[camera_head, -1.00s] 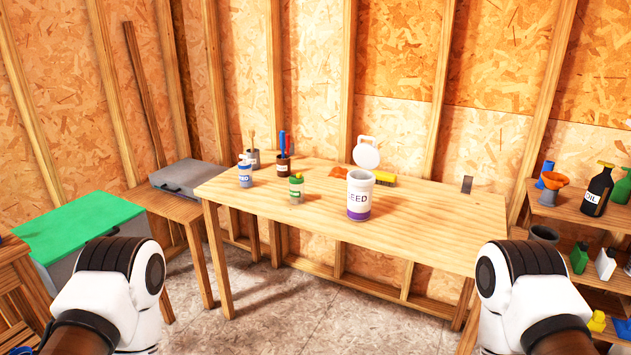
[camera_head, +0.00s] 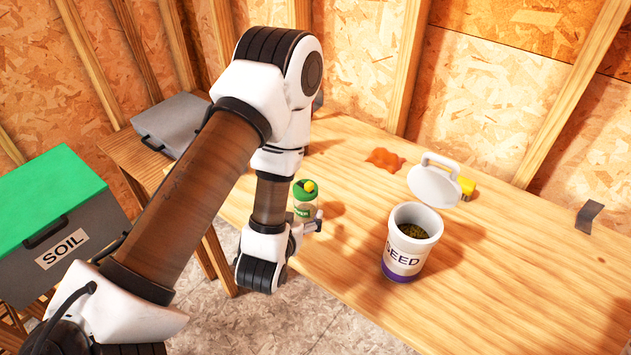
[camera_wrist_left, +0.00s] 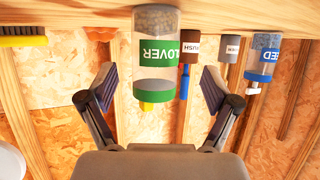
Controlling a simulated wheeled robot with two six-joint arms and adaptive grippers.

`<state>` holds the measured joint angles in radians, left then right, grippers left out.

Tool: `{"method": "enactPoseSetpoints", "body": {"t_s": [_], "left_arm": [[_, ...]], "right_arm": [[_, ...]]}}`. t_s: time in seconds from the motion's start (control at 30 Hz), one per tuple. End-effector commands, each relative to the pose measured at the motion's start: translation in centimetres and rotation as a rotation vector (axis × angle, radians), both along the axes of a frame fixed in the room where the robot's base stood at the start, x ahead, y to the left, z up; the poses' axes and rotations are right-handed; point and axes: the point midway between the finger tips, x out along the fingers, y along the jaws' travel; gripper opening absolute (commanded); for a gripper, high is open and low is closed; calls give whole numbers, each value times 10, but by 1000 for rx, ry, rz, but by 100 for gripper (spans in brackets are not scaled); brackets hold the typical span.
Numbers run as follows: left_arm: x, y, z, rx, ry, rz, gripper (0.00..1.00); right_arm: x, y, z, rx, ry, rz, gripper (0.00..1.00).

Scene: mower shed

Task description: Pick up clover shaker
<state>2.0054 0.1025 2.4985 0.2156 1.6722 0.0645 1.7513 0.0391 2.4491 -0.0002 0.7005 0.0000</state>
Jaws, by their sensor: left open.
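The clover shaker (camera_head: 304,208) is a clear container with a green lid and a yellow top piece, upright on the wooden table. In the left wrist view, which is upside down, its green "CLOVER" label (camera_wrist_left: 156,58) faces me. My left gripper (camera_head: 313,223) is low beside the shaker in the head view. In the left wrist view its two fingers (camera_wrist_left: 156,88) are spread, one on each side of the shaker, with gaps showing. Part of the shaker's lower body is hidden by the gripper in the head view. My right gripper is not in view.
The white seed tub (camera_head: 411,243) stands open to the right, its lid (camera_head: 434,186) behind it. A blue-lidded shaker (camera_wrist_left: 263,58) and two labelled cups stand behind the clover shaker. The table's front right is clear. A soil box (camera_head: 62,240) stands at left.

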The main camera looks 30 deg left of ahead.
Motion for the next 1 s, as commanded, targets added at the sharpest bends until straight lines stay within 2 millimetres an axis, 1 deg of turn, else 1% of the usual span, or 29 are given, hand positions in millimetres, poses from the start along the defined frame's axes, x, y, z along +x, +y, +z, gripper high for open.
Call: {"method": "enactPoseSetpoints", "body": {"t_s": [0.03, 0.1, 0.17, 0.27, 0.33, 0.4, 0.5, 0.67, 0.7, 0.73, 0.77, 0.8, 0.87, 0.9, 1.0], "left_arm": [[7, 2, -9, 0, -9, 2, 89], [15, 4, -11, 0, -7, 2, 89], [21, 6, -10, 1, -5, 0, 89], [36, 8, -10, 0, -4, -1, 89], [49, 10, -14, 1, -3, -1, 89], [59, 14, -21, 1, -2, 0, 89], [65, 16, -25, 0, 0, -1, 89], [65, 16, -26, 1, 0, -1, 89], [65, 15, -26, 1, 0, -1, 82], [65, 15, -26, 1, 0, -1, 71], [65, 15, -26, 0, 1, -1, 60], [65, 15, -26, 0, 1, -2, 46], [65, 15, -26, 0, 1, -2, 25], [65, 15, -26, 0, 1, -2, 20], [65, 15, -26, 0, 2, -2, 20]], "right_arm": [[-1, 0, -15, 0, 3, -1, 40], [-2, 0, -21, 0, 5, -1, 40], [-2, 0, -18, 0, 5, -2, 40], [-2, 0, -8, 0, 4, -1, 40], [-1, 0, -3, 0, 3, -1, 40], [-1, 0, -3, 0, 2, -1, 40], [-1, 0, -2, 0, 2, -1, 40], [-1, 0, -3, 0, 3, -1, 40], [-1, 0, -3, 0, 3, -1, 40], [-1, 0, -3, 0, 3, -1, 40], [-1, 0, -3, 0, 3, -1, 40], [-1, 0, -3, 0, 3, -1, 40], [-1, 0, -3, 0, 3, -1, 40], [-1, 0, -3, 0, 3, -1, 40], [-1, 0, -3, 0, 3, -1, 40]]}}
